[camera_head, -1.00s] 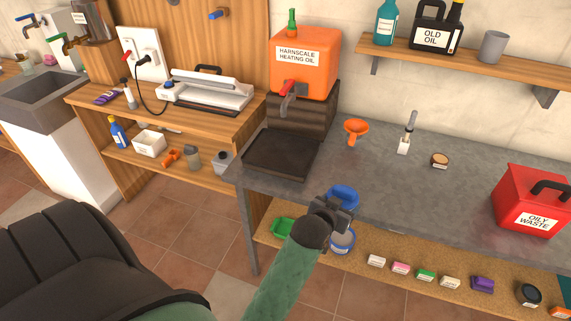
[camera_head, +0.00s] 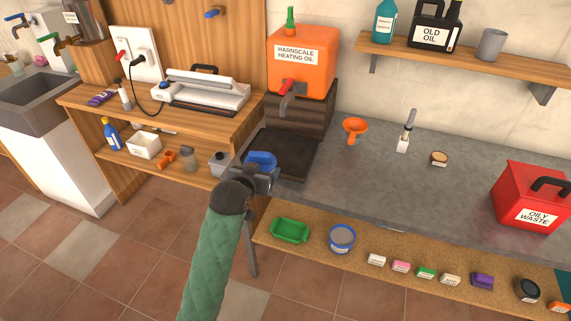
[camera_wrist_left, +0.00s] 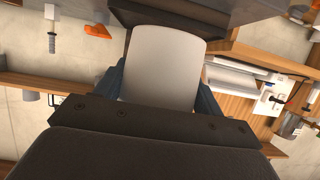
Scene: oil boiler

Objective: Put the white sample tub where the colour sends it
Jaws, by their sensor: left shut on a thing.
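My left gripper (camera_head: 262,178) is shut on a small container. A green tray (camera_head: 290,230) and a round blue-and-grey tub (camera_head: 341,239) with a pale label sit on the low shelf. My right gripper is not in view.
Several small coloured blocks and a purple item (camera_head: 482,281) line the low shelf. A white box (camera_head: 145,146) is on the left bench's shelf.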

